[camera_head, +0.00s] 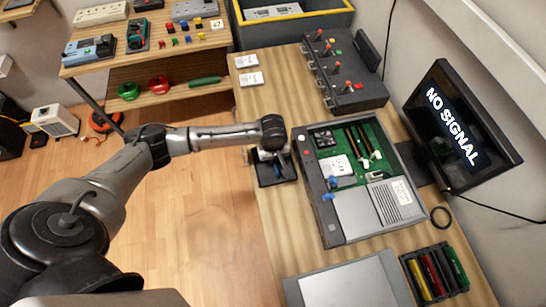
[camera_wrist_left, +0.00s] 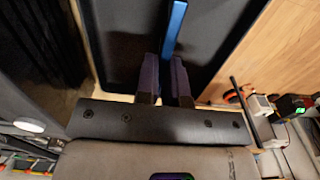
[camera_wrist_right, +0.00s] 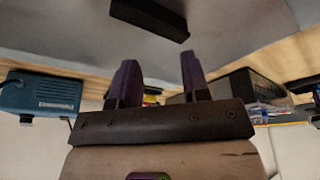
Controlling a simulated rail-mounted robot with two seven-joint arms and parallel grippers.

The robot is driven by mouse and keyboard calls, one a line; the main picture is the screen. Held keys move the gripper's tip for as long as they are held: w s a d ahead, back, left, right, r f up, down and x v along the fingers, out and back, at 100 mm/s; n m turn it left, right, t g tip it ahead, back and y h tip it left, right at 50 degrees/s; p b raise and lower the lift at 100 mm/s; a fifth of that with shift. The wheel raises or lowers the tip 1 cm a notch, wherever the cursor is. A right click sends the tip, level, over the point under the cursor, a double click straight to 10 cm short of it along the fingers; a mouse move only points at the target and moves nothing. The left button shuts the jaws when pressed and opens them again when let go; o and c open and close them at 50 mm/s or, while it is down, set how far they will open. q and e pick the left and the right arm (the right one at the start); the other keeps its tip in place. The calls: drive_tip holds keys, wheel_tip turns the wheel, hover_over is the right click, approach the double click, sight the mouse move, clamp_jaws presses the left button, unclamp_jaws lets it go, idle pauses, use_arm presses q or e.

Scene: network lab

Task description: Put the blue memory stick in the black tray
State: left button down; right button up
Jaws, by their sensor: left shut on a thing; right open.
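The black tray (camera_head: 270,182) sits at the left edge of the wooden bench, beside the open computer case. My left gripper (camera_head: 276,160) points down over it and is shut on the blue memory stick. In the left wrist view the stick is a long blue bar (camera_wrist_left: 174,32) between the purple fingers (camera_wrist_left: 166,80), with the dark tray floor (camera_wrist_left: 215,35) behind it. I cannot tell whether the stick touches the tray. My right gripper (camera_wrist_right: 155,80) is open and empty in the right wrist view; it is not in the head view.
The open computer case (camera_head: 375,205) with a green board stands right of the tray. A black switch box (camera_head: 345,85), a monitor (camera_head: 462,125), and a rack of coloured sticks (camera_head: 434,273) are on the bench. A flat grey panel (camera_head: 345,282) lies at the front.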

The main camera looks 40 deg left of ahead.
drive_tip(key=shift+r, duration=0.1)
use_arm(q)
drive_tip(key=c, duration=1.2)
unclamp_jaws()
drive_tip(key=shift+f, duration=0.1)
drive_tip(key=shift+c, duration=0.2)
use_arm(e)
drive_tip(key=shift+d, duration=0.15)
